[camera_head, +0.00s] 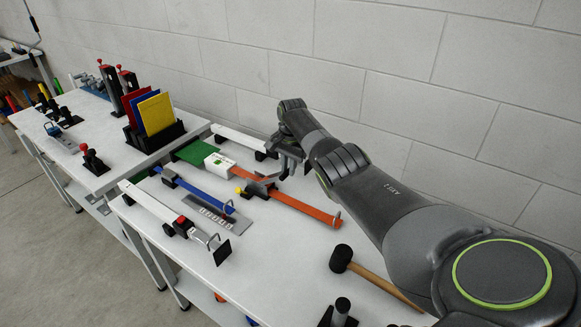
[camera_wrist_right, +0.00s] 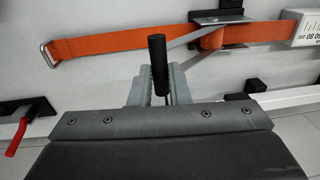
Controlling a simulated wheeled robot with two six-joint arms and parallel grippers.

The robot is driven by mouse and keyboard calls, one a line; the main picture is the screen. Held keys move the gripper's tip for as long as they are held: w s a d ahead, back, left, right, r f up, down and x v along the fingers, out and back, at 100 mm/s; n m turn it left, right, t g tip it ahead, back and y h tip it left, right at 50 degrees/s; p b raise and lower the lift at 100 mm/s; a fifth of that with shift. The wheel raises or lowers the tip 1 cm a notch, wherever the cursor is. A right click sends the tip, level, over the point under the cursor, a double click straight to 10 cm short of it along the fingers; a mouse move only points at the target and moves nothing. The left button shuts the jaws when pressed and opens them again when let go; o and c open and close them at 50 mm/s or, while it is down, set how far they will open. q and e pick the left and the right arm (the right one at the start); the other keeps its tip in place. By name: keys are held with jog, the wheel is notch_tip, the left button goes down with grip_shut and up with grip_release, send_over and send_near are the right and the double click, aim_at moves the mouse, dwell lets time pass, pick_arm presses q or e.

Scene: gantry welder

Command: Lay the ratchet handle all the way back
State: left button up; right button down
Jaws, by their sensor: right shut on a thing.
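The ratchet (camera_head: 262,187) sits on the orange strap (camera_head: 310,208) that runs across the white table. In the right wrist view the metal ratchet body (camera_wrist_right: 222,18) is at the top, with the strap (camera_wrist_right: 110,46) passing through it. A grey lever arm runs from it down to the black grip of the ratchet handle (camera_wrist_right: 158,60). My right gripper (camera_head: 290,165) reaches in over the far side of the ratchet. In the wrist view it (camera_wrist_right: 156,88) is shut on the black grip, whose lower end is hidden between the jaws. My left gripper is not in view.
A mallet (camera_head: 375,275) lies at the front right. A blue strap (camera_head: 205,190), a grey plate (camera_head: 205,210) and a white bar clamp (camera_head: 160,207) lie left of the orange strap. Colored folders (camera_head: 154,112) stand on the left table. A block wall is behind.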

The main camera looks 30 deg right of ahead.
jog(key=shift+w+a+f, duration=0.1)
jog(key=shift+a+f, duration=0.05)
jog(key=shift+a, duration=0.15)
jog(key=c, duration=1.6)
grip_release()
jog(key=shift+w+a+f, duration=0.1)
jog(key=shift+w, duration=0.05)
jog(key=shift+o, duration=1.2)
jog(key=shift+w+f, duration=0.15)
jog(key=shift+w, duration=0.1)
jog(key=shift+s+d, duration=0.1)
jog(key=shift+d, duration=0.1)
jog(key=shift+r, duration=0.55)
notch_tip(320, 180, up, 16)
jog(key=s+b, duration=0.1)
jog(key=b, duration=0.1)
jog(key=shift+d+r, duration=0.2)
